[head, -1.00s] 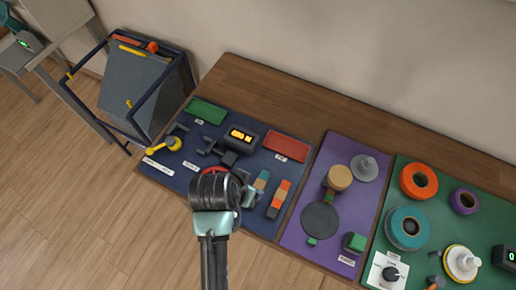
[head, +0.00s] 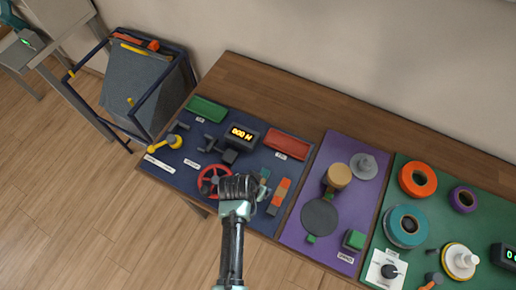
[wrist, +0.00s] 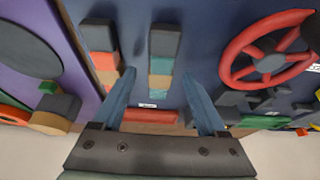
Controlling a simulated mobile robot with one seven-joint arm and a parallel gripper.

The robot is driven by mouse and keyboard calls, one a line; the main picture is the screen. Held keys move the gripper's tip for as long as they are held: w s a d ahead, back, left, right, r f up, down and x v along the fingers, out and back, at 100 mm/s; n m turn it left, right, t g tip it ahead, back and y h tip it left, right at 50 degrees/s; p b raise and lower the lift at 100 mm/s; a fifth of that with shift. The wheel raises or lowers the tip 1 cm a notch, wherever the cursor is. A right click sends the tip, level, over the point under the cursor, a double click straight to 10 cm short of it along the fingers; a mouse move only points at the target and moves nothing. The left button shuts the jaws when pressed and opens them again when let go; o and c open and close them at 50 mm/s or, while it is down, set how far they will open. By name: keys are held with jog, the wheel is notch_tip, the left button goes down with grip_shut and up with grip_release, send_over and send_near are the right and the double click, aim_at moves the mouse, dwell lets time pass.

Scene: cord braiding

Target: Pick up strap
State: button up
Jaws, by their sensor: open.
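Two strap-like pieces lie side by side on the dark blue mat. One is orange with dark ends (head: 279,196), and the other is teal and tan with a dark end (head: 264,176). In the wrist view, the teal and tan strap (wrist: 161,64) shows between my fingertips, and the orange strap (wrist: 103,66) is to the left. My gripper (wrist: 159,76) is open and empty above the mat. In the head view, my wrist partly hides the teal strap, and the gap between my fingers is hard to make out.
A red handwheel (head: 211,183) stands just left of my wrist. A red tray (head: 287,144), a green tray (head: 207,110) and a display box (head: 242,134) sit farther back. A purple mat (head: 292,232) with round parts lies to the right.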

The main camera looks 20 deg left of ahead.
jog(key=shift+w+f, duration=0.2)
jog(key=shift+f, duration=0.25)
grip_shut()
dwell(0.3)
